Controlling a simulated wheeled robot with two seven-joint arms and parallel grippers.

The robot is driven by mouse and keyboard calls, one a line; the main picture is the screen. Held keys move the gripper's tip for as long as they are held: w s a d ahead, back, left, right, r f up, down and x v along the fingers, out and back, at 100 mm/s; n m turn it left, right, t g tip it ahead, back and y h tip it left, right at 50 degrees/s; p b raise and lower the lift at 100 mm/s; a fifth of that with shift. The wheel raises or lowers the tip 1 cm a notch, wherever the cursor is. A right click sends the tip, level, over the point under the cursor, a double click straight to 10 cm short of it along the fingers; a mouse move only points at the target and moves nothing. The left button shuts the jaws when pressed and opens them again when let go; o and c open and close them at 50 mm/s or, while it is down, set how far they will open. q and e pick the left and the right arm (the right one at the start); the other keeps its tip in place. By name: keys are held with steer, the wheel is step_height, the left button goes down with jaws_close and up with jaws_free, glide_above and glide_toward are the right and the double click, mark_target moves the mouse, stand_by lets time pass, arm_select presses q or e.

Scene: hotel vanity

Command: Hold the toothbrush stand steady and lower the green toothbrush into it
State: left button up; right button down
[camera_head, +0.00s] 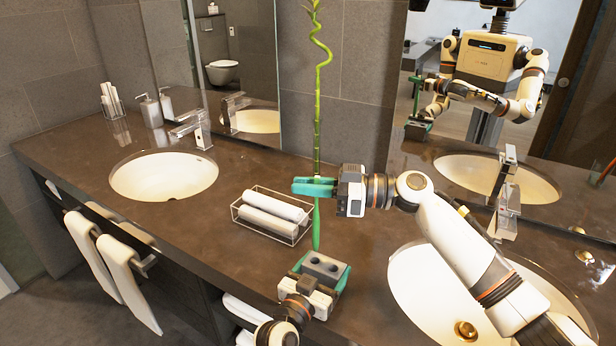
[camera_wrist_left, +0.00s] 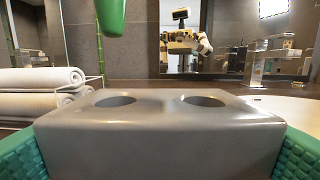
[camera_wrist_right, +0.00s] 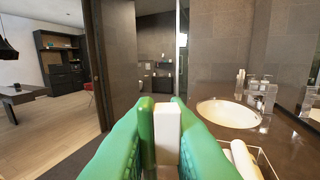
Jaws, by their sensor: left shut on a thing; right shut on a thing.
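The grey toothbrush stand (camera_head: 320,268) has two round holes in its top. My left gripper (camera_head: 316,281) is shut on it, with green fingers on both sides in the left wrist view (camera_wrist_left: 160,155). My right gripper (camera_head: 314,187) is shut on the green toothbrush (camera_head: 316,226), which hangs upright with its green end down. In the left wrist view this end (camera_wrist_left: 110,18) shows above the left hole, apart from the stand. In the right wrist view a pale upright piece (camera_wrist_right: 168,137) shows between the green fingers; the toothbrush's lower part is hidden there.
A wire tray of rolled white towels (camera_head: 272,214) stands left of the stand. A sink (camera_head: 440,290) lies to the right and another (camera_head: 163,176) at the far left. A bamboo stalk (camera_head: 318,110) rises behind my right gripper. Dark counter (camera_head: 190,235) is clear at the left.

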mark_target(319, 219)
steer(key=shift+f, duration=3.85)
steer(key=c, duration=1.3)
jaws_free()
steer(key=shift+c, duration=0.2)
steer(key=s+d, duration=0.1)
steer(key=d, duration=1.1)
